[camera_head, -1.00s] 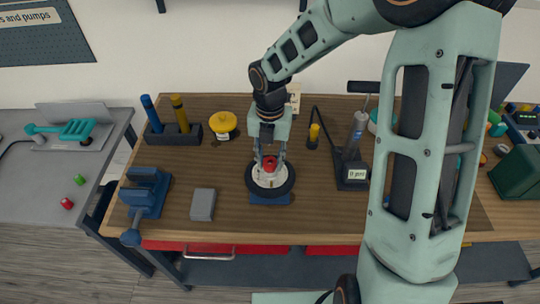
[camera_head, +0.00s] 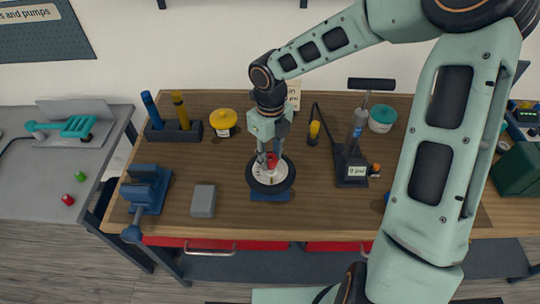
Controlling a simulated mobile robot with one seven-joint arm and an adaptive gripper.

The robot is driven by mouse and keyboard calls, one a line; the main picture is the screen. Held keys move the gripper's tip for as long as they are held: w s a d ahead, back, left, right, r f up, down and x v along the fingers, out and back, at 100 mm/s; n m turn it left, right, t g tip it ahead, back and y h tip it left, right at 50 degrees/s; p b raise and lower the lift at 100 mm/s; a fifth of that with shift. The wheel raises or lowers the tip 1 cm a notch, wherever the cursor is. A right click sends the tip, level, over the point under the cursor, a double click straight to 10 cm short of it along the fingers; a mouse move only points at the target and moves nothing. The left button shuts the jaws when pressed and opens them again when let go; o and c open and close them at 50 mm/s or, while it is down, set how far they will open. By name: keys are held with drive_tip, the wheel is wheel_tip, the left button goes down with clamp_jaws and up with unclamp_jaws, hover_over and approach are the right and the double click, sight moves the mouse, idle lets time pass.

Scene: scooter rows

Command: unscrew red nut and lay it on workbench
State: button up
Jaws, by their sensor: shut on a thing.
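The red nut (camera_head: 272,160) sits at the centre of a small black-tyred wheel with a pale hub (camera_head: 262,178). The wheel lies flat on a blue stand (camera_head: 268,194) on the wooden workbench (camera_head: 320,212). My gripper (camera_head: 270,160) points down over the hub and is shut on the red nut. The fingers partly cover the nut. I cannot tell whether the nut is still on its thread.
A grey block (camera_head: 203,201) and a blue vise (camera_head: 147,190) are to the left. A yellow-lidded jar (camera_head: 223,121) and a holder with blue and yellow handles (camera_head: 174,131) stand behind. A pump (camera_head: 352,165) stands right. Bare bench lies between.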

sight(271, 160)
drive_tip(key=shift+s+d+f, duration=0.1)
drive_tip(key=shift+d, duration=0.05)
drive_tip(key=o, duration=1.2)
drive_tip(key=shift+r, duration=0.75)
wheel_tip(271, 160, up, 11)
drive_tip(key=shift+f, duration=0.2)
